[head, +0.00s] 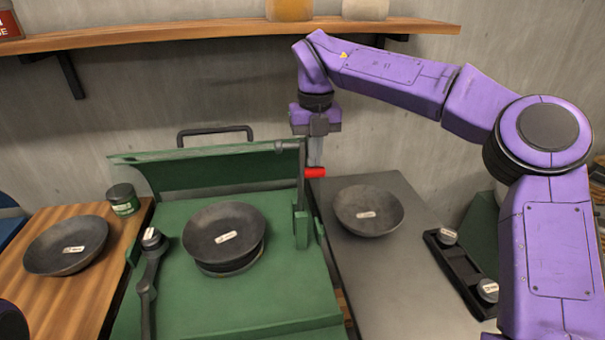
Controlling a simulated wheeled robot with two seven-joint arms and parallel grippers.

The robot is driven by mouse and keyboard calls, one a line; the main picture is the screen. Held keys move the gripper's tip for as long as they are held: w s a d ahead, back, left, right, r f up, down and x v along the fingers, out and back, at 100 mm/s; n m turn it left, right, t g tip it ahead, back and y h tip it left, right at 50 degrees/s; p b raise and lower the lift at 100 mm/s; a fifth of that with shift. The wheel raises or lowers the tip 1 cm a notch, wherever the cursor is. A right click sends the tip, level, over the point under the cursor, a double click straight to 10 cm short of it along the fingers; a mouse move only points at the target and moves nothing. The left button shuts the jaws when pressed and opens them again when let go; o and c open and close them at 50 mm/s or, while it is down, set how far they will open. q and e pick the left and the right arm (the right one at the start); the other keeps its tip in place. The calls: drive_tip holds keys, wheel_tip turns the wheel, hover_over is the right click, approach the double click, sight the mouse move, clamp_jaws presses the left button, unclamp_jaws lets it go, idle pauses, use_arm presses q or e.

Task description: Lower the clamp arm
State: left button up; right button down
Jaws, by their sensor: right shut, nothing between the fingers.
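The clamp arm appears to be the grey upright lever (302,185) on a green bracket at the right side of the green machine (180,320). It stands raised, with a short grey bar near its top pointing left and a red handle (315,172) pointing right. My right gripper (316,162) points down at the red handle, its shut fingertips just above or against it; contact is unclear. A dark bowl (224,228) with a white label sits on a round support on the machine. My left gripper is not in view.
A dark jointed arm with a knob (151,240) stands left of the bowl. Other bowls lie on the wooden table (68,245) and grey table (368,210). A green jar (123,200), a black knob tray (460,270) and an overhead shelf (220,33) surround the machine.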

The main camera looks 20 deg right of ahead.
drive_tip(key=shift+w+a+f, duration=1.05)
drive_tip(key=shift+a+f, duration=0.35)
drive_tip(key=shift+a, duration=2.5)
drive_tip(key=shift+w+a+f, duration=1)
drive_tip(key=shift+a+f, duration=0.35)
drive_tip(key=shift+a, duration=2.5)
wheel_tip(320, 180, up, 12)
drive_tip(key=p, duration=1.1)
drive_tip(key=shift+s+d, duration=0.1)
drive_tip(key=shift+d, duration=0.05)
